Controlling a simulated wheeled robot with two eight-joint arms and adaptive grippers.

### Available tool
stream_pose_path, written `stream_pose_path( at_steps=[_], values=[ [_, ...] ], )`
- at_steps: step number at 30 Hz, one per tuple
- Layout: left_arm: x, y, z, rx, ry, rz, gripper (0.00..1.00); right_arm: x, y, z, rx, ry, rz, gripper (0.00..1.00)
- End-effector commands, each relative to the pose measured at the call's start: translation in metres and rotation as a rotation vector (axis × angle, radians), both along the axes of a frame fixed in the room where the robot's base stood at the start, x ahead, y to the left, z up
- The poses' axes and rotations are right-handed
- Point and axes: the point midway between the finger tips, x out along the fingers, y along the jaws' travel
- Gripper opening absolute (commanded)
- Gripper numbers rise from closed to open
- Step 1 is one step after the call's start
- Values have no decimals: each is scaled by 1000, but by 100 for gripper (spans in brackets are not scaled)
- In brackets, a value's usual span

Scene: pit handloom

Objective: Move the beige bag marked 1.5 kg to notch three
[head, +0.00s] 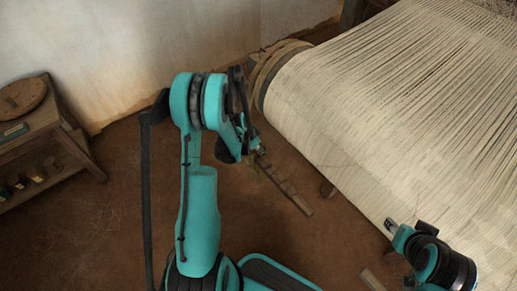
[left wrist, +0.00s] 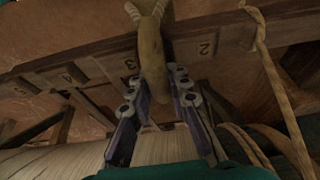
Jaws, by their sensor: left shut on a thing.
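In the left wrist view my left gripper (left wrist: 153,95) is shut on a beige bag (left wrist: 150,55), one finger on each side. A pale loop or cord (left wrist: 157,10) shows at the bag's top edge in this view. No weight mark is readable. Behind the bag runs a wooden notched bar (left wrist: 205,62) with numbers; 2 shows to the right of the bag and 3 to its left. I cannot tell whether the bag's loop rests in a notch. In the head view my left gripper (head: 257,148) is by the notched bar (head: 285,186); the bag is not discernible there.
The loom's pale warp sheet (head: 385,105) fills the right side. A rope (left wrist: 278,75) hangs right of the bag in the left wrist view. My right gripper (head: 391,226) is beside the warp. A wooden shelf (head: 62,140) stands at left; earthen floor between is clear.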

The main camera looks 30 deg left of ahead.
Motion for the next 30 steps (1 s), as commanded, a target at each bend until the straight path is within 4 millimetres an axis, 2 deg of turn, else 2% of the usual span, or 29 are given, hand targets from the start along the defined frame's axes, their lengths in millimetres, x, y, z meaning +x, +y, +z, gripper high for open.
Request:
stream_pose_path(
  at_steps=[27, 28, 30],
  values=[
    [0, 0, -5, -1, 0, 0, 0, 0, 0, 0, 0, 0, 0, 40],
    [0, 0, -5, -1, 0, 0, 23, 0, 0, 0, 0, 0, 0, 40],
    [0, 0, -5, -1, 0, 0, 41, 0, 0, 0, 0, 0, 0, 40]
  ],
)
